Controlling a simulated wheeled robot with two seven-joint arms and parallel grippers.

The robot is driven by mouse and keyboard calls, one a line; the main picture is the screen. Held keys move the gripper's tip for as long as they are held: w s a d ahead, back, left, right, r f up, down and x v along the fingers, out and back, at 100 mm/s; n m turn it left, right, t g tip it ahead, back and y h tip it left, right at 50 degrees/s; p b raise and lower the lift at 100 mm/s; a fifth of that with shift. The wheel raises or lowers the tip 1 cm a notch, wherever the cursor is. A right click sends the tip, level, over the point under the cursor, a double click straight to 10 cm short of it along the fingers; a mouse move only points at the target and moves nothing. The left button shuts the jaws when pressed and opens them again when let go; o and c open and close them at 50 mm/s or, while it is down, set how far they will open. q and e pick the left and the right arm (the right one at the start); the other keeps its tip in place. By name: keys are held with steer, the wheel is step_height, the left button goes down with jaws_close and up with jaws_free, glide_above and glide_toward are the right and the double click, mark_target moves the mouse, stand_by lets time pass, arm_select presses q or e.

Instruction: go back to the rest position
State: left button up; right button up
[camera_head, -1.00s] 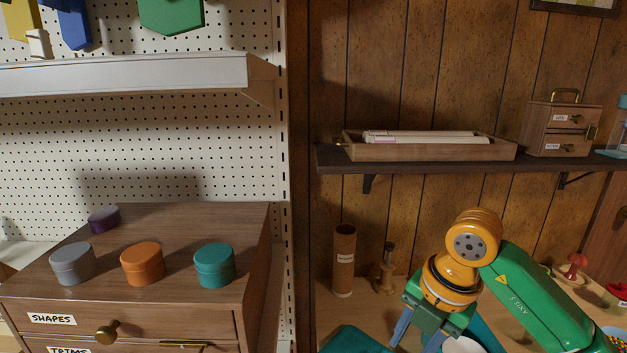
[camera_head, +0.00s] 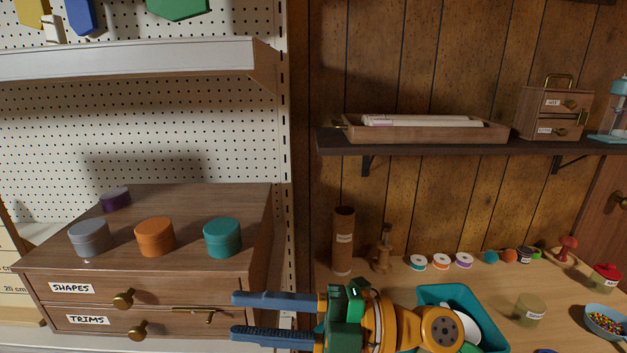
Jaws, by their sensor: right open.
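My right gripper (camera_head: 278,317) shows at the bottom middle of the head view. Its two blue fingers point left and are apart, with nothing between them. They are in front of the right end of the wooden drawer cabinet (camera_head: 190,268), near the TRIMS drawer (camera_head: 88,320). Whether the fingers touch the cabinet cannot be told. The green and orange wrist covers part of the table behind it. My left gripper is out of view.
Grey (camera_head: 90,238), orange (camera_head: 155,237) and teal (camera_head: 223,238) round tins and a purple one (camera_head: 116,199) stand on the cabinet. A teal tray (camera_head: 480,318), a cardboard tube (camera_head: 343,241) and several spools stand on the table. A dark shelf (camera_head: 460,148) holds a wooden tray.

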steer(key=w+d+r+m+t+h, duration=0.15)
steer(key=w+d+m+t, duration=0.3)
steer(key=m+t, duration=0.45)
steer(key=w+d+r+m+t+h, duration=0.1)
steer(key=w+d+r+m+t, duration=0.15)
steer(key=d+m+t, duration=0.45)
steer(key=d+f+m+g+h, duration=0.1)
steer(key=d+f+m+h, duration=0.6)
steer(key=f, duration=0.3)
steer(key=d+f+m+h, duration=0.4)
steer(key=f+m+h, duration=0.3)
steer(key=f+h, duration=0.35)
steer(key=s+f+g+y, duration=0.1)
steer(key=s+f+g, duration=1.1)
steer(key=s+f, duration=0.7)
steer(key=s+d+f+g+b, duration=0.1)
steer(key=s+f, duration=0.1)
steer(key=f, duration=0.7)
steer(key=s+f, duration=0.2)
steer(key=f, duration=0.6)
steer(key=s+d+f+g+b, duration=0.1)
steer(key=s+d+f, duration=0.1)
steer(key=s+f, duration=0.8)
steer(key=shift+s, duration=0.5)
